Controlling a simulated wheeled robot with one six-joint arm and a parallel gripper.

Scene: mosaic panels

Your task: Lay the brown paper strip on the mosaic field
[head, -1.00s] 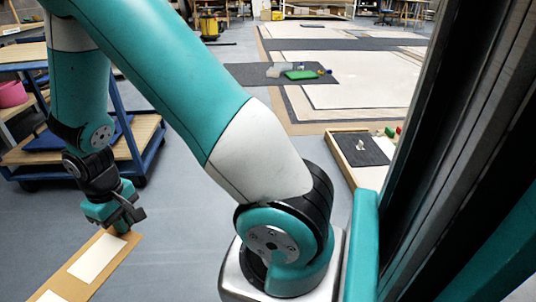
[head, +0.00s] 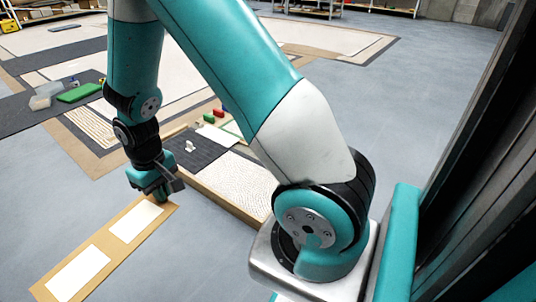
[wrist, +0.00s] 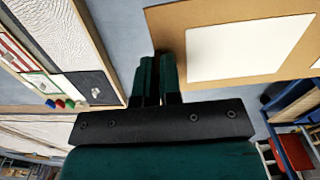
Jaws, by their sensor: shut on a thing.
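The brown paper strip (head: 117,245) bears two white rectangles and stretches toward the lower left of the head view. My gripper (head: 160,194) is shut on its far end and holds it out over the grey floor. In the wrist view the brown strip (wrist: 172,30) extends right from my closed fingers (wrist: 158,62). A wooden-framed panel (head: 230,206) lies right of my gripper, with a ribbed white area (head: 236,181) and a dark grey area (head: 193,151). Larger pale floor panels with brown borders (head: 110,160) lie beyond. I cannot tell which of these is the mosaic field.
Small red and green blocks (head: 219,112) and a small white piece (head: 190,146) are at the framed panel. A green block (head: 78,93) and a clear box (head: 48,90) sit on a dark mat at left. The wrist view shows a blue rack (wrist: 297,105).

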